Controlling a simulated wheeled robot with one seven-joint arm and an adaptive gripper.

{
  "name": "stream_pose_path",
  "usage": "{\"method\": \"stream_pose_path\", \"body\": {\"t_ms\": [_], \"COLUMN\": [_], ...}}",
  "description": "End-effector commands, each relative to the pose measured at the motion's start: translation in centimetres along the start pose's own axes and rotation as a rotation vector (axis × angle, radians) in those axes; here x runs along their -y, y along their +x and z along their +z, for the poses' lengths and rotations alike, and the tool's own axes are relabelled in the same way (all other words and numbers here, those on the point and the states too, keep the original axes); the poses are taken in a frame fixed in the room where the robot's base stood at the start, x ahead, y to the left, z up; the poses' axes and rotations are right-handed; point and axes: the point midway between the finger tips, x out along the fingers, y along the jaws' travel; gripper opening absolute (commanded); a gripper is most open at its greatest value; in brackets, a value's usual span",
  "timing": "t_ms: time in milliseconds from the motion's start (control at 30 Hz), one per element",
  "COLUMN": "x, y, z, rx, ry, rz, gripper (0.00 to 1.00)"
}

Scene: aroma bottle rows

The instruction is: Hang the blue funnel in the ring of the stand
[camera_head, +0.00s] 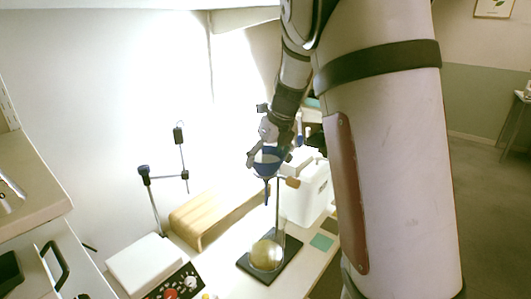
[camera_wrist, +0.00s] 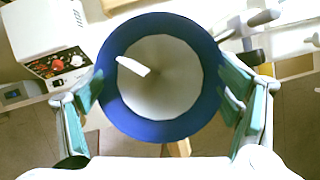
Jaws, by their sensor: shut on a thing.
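The blue funnel (camera_head: 267,163) is upright, spout down, above the stand's dark base in the head view. In the wrist view I look down into the funnel (camera_wrist: 160,131), with its wide blue rim and pale inside. My gripper (camera_head: 266,151) is shut on it; in the wrist view my gripper's (camera_wrist: 161,96) green pads press on opposite sides. The stand (camera_head: 278,208) has a thin upright rod and an orange-brown part near the funnel's height. I cannot make out the ring, or whether the funnel touches it. A round flask (camera_head: 266,254) with yellowish content stands on the base below.
A white box (camera_head: 309,196) stands behind the stand, right. A green square (camera_head: 321,242) lies near the table's right edge.

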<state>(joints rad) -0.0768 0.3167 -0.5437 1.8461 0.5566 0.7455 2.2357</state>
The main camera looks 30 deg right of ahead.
Motion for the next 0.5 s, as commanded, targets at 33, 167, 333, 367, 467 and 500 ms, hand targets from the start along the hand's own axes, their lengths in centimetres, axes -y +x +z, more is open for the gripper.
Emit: {"method": "stream_pose_path", "body": {"t_ms": [33,167,333,367,467,500], "x": [0.02,0.02,0.02,0.03,0.03,0.03], "y": [0.17,0.32,0.33,0.33,0.33,0.32], "z": [-0.05,-0.13,-0.16,-0.16,-0.16,-0.16], "rx": [0.0,0.0,0.0,0.0,0.0,0.0], "ry": [0.0,-0.001,-0.001,0.0,0.0,0.0], "rz": [0.0,0.0,0.0,0.0,0.0,0.0], "gripper": [0.39,0.39,0.39,0.39,0.95,1.0]}}
